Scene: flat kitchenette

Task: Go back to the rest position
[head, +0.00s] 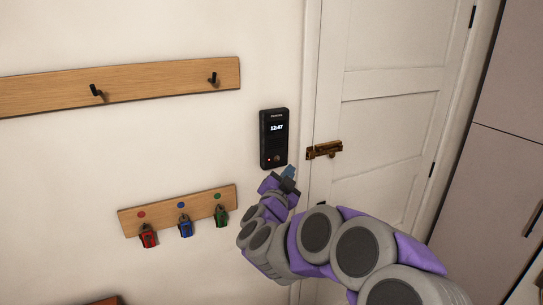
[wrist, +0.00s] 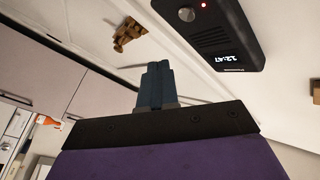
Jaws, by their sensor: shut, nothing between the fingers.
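My gripper (head: 289,176) is at the end of my purple and grey arm, in front of the wall just below the black wall intercom (head: 274,138). In the wrist view my gripper's fingers (wrist: 157,82) are together, with nothing between them. The intercom (wrist: 216,35) shows 12:47 and a small red light; it appears upside down in the wrist view. In the head view the fingertips overlap the area at its lower right. I cannot tell whether they touch the wall or intercom.
A white door (head: 385,110) with a brass latch (head: 324,150) stands right of the intercom. A wooden key rack (head: 178,208) with red, blue and green tagged items hangs lower left. A hook rail (head: 150,83) is above it. A tall cabinet (head: 490,170) is at right.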

